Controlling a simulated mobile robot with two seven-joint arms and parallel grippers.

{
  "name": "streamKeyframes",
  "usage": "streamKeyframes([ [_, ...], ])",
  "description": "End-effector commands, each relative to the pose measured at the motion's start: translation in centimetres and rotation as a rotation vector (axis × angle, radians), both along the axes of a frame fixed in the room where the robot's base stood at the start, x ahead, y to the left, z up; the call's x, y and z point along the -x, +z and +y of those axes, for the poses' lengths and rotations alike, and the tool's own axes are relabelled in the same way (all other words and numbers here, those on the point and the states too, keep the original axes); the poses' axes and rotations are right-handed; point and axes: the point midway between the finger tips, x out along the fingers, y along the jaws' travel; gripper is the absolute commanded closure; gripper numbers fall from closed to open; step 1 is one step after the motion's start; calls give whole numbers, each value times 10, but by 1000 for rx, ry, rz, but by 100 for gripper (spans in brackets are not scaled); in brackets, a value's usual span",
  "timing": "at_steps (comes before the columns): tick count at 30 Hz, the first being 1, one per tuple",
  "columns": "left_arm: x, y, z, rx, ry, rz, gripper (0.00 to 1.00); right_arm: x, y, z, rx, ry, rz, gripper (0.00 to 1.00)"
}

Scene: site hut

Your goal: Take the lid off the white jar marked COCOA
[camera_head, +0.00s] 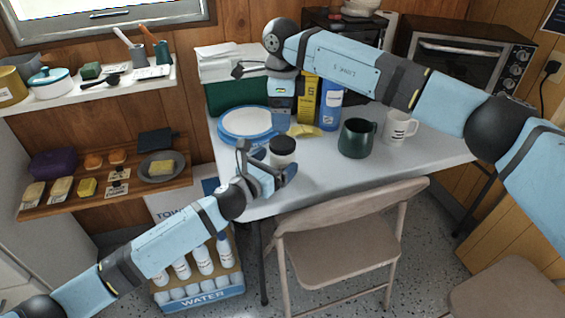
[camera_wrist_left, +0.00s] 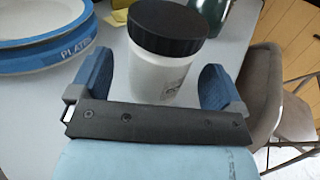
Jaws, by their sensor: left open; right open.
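A white jar (camera_head: 281,160) with a black lid (camera_head: 283,145) stands upright near the front edge of the white table. In the left wrist view the jar (camera_wrist_left: 160,78) has its lid (camera_wrist_left: 168,25) on; its label shows only in part and I cannot read it. My left gripper (camera_head: 266,163) is open and low at the jar. In the left wrist view its two blue fingers (camera_wrist_left: 152,62) are on either side of the jar body, with gaps showing. My right gripper (camera_head: 281,122) hangs behind the jar, open, with its fingers partly hard to make out.
Blue-rimmed plates (camera_head: 246,123) stand left of the jar. A yellow box (camera_head: 307,100), a blue bottle (camera_head: 331,108), a dark green mug (camera_head: 355,138) and a white mug (camera_head: 398,128) stand behind and right. A folding chair (camera_head: 340,230) stands at the table's front.

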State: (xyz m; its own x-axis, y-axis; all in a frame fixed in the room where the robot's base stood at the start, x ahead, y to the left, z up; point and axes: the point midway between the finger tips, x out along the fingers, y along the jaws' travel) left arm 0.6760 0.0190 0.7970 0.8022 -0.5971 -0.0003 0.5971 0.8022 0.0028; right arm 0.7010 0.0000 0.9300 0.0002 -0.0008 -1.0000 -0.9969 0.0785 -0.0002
Motion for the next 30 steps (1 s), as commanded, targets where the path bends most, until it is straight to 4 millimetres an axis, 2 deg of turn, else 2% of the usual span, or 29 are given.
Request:
streamKeyframes([
  [3, -14, 1, -11, 3, 0, 1, 5, 0, 0, 0, -1, 0, 0, 11],
  [7, -22, 0, -17, 1, 0, 1, 5, 0, 0, 0, -1, 0, 0, 11],
  [18, -26, 0, -19, 0, 0, 0, 5, 0, 0, 0, -1, 0, 0, 11],
  [30, -26, 0, -19, 1, 0, 1, 97, 0, 0, 0, -1, -5, 0, 11],
])
